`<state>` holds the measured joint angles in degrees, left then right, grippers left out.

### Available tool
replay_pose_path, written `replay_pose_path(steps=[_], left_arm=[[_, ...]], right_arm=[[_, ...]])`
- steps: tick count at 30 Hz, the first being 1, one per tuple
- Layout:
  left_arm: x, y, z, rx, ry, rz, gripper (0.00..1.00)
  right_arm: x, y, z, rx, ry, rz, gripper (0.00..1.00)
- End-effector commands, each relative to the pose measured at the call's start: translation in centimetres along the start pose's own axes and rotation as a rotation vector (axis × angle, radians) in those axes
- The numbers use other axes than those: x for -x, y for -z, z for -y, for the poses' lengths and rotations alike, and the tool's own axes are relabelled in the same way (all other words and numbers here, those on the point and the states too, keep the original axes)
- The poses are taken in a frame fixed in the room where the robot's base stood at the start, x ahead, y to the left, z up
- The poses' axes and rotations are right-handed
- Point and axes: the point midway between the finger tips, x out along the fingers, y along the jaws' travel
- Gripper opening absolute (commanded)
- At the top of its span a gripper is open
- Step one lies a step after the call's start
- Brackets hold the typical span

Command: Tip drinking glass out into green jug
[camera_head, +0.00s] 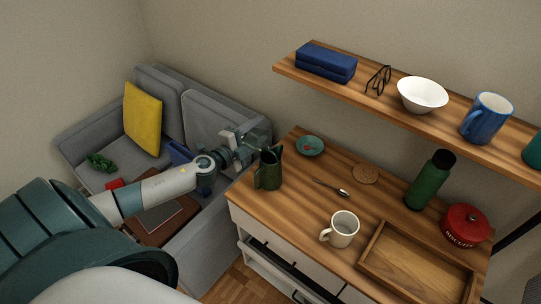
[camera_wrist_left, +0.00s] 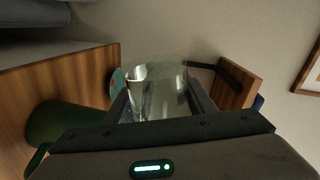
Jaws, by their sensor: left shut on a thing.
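My left gripper (camera_head: 243,142) is shut on the clear drinking glass (camera_head: 258,131), above the left end of the desk. In the left wrist view the glass (camera_wrist_left: 160,92) sits between the two fingers. The glass looks tilted in the head view; whether it holds anything is too faint to tell. The dark green jug (camera_head: 268,172) stands upright on the desk's left edge, just below and to the right of the gripper. The jug also shows at the lower left of the wrist view (camera_wrist_left: 58,122), apart from the glass. My right gripper is not in view.
The desk (camera_head: 300,180) holds a teal saucer (camera_head: 310,146), spoon (camera_head: 331,187), coaster (camera_head: 365,174), white mug (camera_head: 342,230), tray (camera_head: 372,264), green bottle (camera_head: 430,180) and red tin (camera_head: 465,226). The shelf (camera_head: 290,68) above bears several things. A grey sofa (camera_head: 75,142) stands left.

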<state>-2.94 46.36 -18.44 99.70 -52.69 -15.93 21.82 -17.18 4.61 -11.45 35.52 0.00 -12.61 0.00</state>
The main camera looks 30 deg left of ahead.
Motion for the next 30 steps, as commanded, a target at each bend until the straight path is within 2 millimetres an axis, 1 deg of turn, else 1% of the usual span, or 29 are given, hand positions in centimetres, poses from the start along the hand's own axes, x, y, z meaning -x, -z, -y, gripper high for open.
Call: replay_pose_path(steps=[1,30], left_arm=[[0.0,0.1,0.2,-0.005,0.001,0.0,0.19],[0.1,0.7,0.7,-0.11,0.001,0.014,0.19]], right_arm=[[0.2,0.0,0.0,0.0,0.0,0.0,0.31],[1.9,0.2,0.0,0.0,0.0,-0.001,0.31]])
